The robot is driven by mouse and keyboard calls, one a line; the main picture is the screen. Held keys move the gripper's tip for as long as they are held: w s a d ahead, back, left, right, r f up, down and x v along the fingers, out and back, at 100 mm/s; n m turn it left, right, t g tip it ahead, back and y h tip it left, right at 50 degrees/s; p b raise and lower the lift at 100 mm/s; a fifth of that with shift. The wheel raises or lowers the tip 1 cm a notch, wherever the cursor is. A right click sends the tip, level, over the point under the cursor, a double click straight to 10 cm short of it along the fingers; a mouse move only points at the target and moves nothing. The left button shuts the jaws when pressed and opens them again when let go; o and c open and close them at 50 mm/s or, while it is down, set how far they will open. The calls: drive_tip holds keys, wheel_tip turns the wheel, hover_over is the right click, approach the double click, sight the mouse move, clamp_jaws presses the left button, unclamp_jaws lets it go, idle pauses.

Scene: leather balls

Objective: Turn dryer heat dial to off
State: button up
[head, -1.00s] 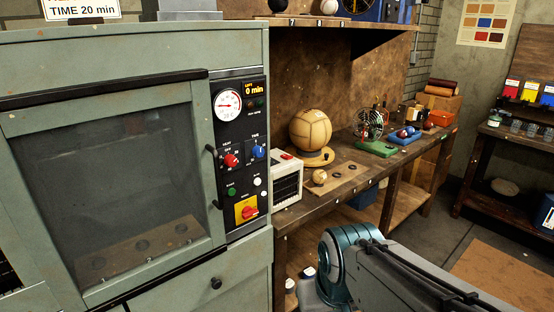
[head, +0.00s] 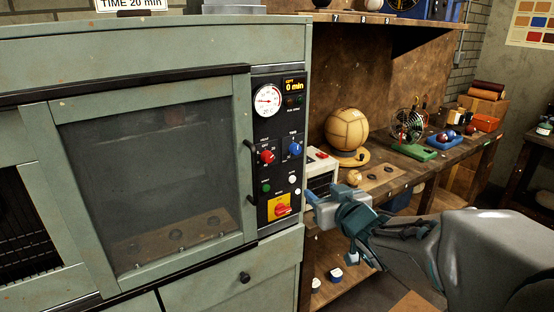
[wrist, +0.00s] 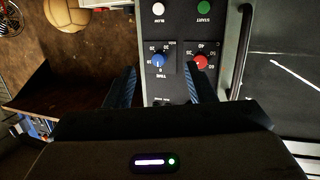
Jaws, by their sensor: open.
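The red heat dial (head: 267,156) is on the dark control panel of the green dryer (head: 160,38), left of the blue time dial (head: 295,149). The wrist view shows the panel upside down, with the red dial (wrist: 200,62) right of the blue dial (wrist: 158,60). I cannot clearly read the red dial's setting. My gripper (wrist: 160,68) is open and empty, its fingers pointing at the panel. The blue dial appears between the fingertips; the red dial appears by the right fingertip. In the head view, my gripper (head: 314,196) is right of the panel, below the dials.
The panel also has a red switch on yellow (head: 282,210), a green start button (head: 265,188) and a white button (head: 292,179). A black door handle (head: 250,172) stands out left of the panel. A workbench (head: 400,182) with a large ball (head: 346,129) is at the right.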

sight(270, 159)
drive_tip(key=w+a+y, duration=0.1)
drive_tip(key=w+a, duration=0.2)
drive_tip(key=a, duration=0.1)
drive_tip(key=w+a+r+n+y+p, duration=0.1)
drive_tip(key=w+a+y, duration=0.1)
drive_tip(key=w+a, duration=0.2)
drive_tip(key=w+a+r+n+y+p, duration=0.1)
drive_tip(key=w+a, duration=0.3)
drive_tip(key=shift+y, duration=0.4)
drive_tip(key=c, duration=1)
